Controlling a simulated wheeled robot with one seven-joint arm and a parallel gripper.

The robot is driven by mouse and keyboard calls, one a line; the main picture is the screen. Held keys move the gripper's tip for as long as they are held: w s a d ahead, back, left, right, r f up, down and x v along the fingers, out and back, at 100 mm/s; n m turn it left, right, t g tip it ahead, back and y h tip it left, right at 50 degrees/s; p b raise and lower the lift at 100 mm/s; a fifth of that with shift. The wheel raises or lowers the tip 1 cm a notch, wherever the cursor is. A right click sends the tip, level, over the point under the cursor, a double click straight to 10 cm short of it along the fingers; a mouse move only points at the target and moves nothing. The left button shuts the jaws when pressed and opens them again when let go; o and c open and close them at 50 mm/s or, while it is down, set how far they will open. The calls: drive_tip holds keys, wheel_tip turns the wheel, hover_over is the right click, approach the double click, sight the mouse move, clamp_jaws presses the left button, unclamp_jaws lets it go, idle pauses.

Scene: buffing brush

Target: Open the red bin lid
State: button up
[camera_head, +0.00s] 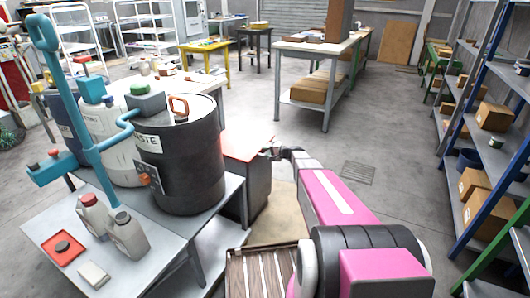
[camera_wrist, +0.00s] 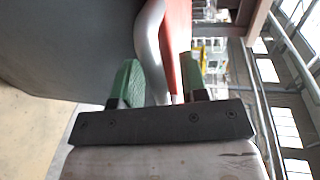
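The red bin lid (camera_head: 248,141) lies flat and closed on a dark grey bin (camera_head: 243,190), just right of the black drum. My gripper (camera_head: 271,153) is at the lid's right edge. In the wrist view, my gripper (camera_wrist: 158,84) has its two green-padded fingers apart. A curved silver handle (camera_wrist: 150,45) runs down between them, close to the left finger. The red lid (camera_wrist: 178,45) shows beside the handle, toward the right finger. The grey bin wall (camera_wrist: 65,40) fills the upper left. I cannot tell whether the fingers touch the handle or lid.
A black drum (camera_head: 182,160) and white containers stand on the grey bench (camera_head: 150,262) left of the bin. A wooden slatted pallet (camera_head: 258,275) lies near my arm. Shelving (camera_head: 492,155) with boxes lines the right. The floor (camera_head: 390,130) between is clear.

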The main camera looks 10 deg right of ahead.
drive_tip(key=shift+w+a+f, duration=0.1)
drive_tip(key=shift+w+a, duration=0.15)
drive_tip(key=shift+a, duration=0.15)
drive_tip(key=shift+f, duration=0.1)
clamp_jaws()
